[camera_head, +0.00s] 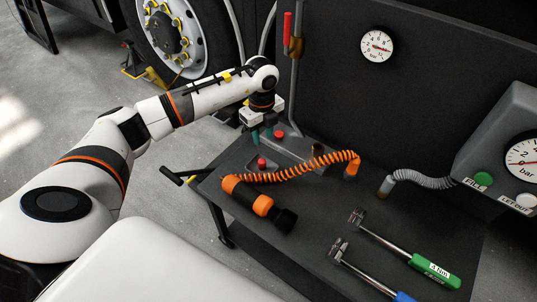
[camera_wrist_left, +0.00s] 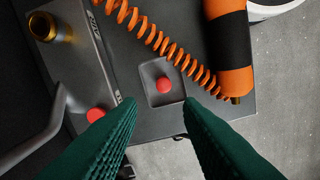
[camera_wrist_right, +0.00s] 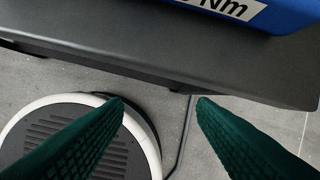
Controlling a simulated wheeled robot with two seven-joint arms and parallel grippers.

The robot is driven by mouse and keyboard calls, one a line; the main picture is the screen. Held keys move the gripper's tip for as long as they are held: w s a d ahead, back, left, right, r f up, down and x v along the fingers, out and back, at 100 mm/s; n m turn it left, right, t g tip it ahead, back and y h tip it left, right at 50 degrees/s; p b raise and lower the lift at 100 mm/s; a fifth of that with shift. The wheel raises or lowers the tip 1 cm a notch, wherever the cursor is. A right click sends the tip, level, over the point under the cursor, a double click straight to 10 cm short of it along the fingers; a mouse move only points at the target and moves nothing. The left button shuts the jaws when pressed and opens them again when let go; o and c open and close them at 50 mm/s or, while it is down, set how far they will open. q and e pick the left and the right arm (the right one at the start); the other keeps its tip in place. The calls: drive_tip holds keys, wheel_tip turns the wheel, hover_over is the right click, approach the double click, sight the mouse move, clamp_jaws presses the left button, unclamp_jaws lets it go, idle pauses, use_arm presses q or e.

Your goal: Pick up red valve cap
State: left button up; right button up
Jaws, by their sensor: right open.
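One red cap (camera_wrist_left: 163,84) sits in a small square recess and also shows in the head view (camera_head: 262,163) beside the orange coiled hose.
The orange coiled hose (camera_head: 310,166) and an orange-black tool (camera_head: 259,204) lie close to the caps. Wrenches with green (camera_head: 435,271) and blue handles lie on the right of the bench. A gauge panel (camera_head: 500,130) stands at the right. A black handle (camera_head: 172,176) sticks out at the left.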

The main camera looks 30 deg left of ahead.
use_arm(q)
drive_tip(key=b, duration=0.1)
hover_over(262, 161)
drive_tip(key=f, duration=0.5)
drive_tip(key=shift+w+f, duration=0.2)
drive_tip(key=shift+f, duration=0.1)
drive_tip(key=shift+f+b, duration=0.35)
drive_tip(key=shift+f, duration=0.75)
wheel_tip(262, 161, down, 4)
drive_tip(key=shift+s+f+b, duration=0.1)
drive_tip(key=shift+s+b, duration=0.05)
drive_tip(key=shift+b, duration=0.4)
clamp_jaws()
use_arm(e)
drive_tip(key=shift+v, duration=2.8)
